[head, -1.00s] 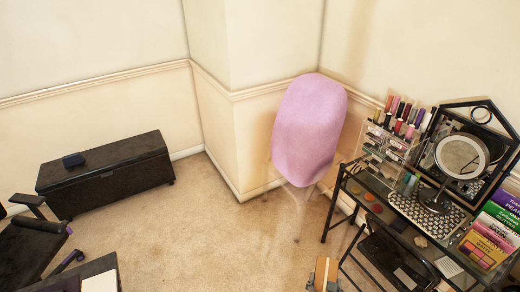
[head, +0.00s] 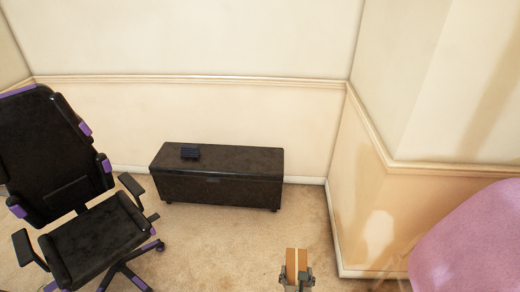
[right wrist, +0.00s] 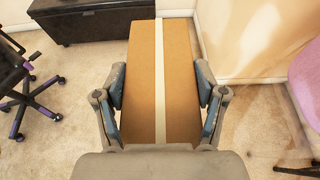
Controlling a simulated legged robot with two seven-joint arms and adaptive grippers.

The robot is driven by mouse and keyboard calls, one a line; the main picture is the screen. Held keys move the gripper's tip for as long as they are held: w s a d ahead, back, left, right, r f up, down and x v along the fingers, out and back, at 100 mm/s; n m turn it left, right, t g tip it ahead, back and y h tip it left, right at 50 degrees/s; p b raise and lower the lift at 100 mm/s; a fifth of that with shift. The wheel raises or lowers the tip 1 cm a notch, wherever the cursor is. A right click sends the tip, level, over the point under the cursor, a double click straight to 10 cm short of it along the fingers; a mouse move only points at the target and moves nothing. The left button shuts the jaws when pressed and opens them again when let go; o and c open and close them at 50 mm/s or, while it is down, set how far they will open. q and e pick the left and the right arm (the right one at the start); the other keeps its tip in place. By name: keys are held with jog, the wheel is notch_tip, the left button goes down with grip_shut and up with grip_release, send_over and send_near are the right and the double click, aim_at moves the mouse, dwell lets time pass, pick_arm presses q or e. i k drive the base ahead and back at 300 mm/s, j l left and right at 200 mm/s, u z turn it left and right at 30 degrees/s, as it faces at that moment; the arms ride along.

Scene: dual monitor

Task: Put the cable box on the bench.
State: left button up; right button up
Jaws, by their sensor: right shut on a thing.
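The cable box is a brown cardboard box (head: 291,262) with a pale tape strip, low in the centre of the head view. My right gripper (head: 297,281) is shut on its sides; the right wrist view shows the box (right wrist: 145,70) between both fingers (right wrist: 161,84). The bench (head: 232,190) is long, dark and low, against the far wall in the head view. It also shows at the upper left of the right wrist view (right wrist: 95,24). The box is held apart from the bench, on the near side. My left gripper is not in view.
A black and purple office chair (head: 95,235) stands at the left. A pink chair (head: 470,245) is at the right. Carpet (head: 235,245) before the bench is open.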

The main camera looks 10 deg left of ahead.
aim_at(223, 157)
jog(key=i, duration=1.85)
jog(key=i+u, duration=0.25)
jog(key=i, duration=0.25)
jog(key=i+l+u, duration=0.2)
jog(key=i, duration=0.25)
jog(key=i+l+u, duration=0.1)
jog(key=i+u, duration=0.15)
jog(key=i, duration=0.25)
